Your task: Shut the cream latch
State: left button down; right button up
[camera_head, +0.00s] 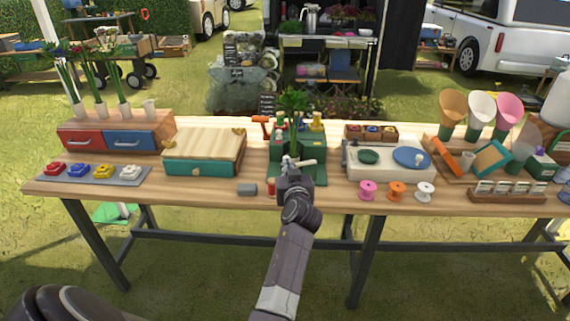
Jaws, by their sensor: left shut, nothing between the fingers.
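My left gripper (289,165) is shut and empty, at the front of a dark green box unit (283,148) on a green mat, mid-table. A small pale cream bar (306,162) shows right beside the fingertips; it looks like the cream latch, but I cannot tell how far it is turned or whether the fingers touch it. My gripper and wrist hide part of the unit's front. My right gripper is not in view.
A red cylinder (271,187) and a grey block (247,189) stand just left of my wrist. A green box with a wooden lid (204,145) stands further left. Pink, orange and white spools (397,191) and a pale tray (355,170) are to the right.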

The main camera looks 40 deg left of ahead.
pick_arm(q)
jog(key=w+a+m+t+h+p, duration=0.1)
jog(key=p, duration=0.2)
jog(key=w+a+m+t+h+p, duration=0.1)
jog(key=a+p, duration=0.1)
jog(key=p, duration=0.1)
jog(key=shift+a+m+h, duration=0.25)
jog(key=shift+m+h, duration=0.05)
jog(key=shift+h, duration=0.1)
dwell(0.4)
dwell(0.4)
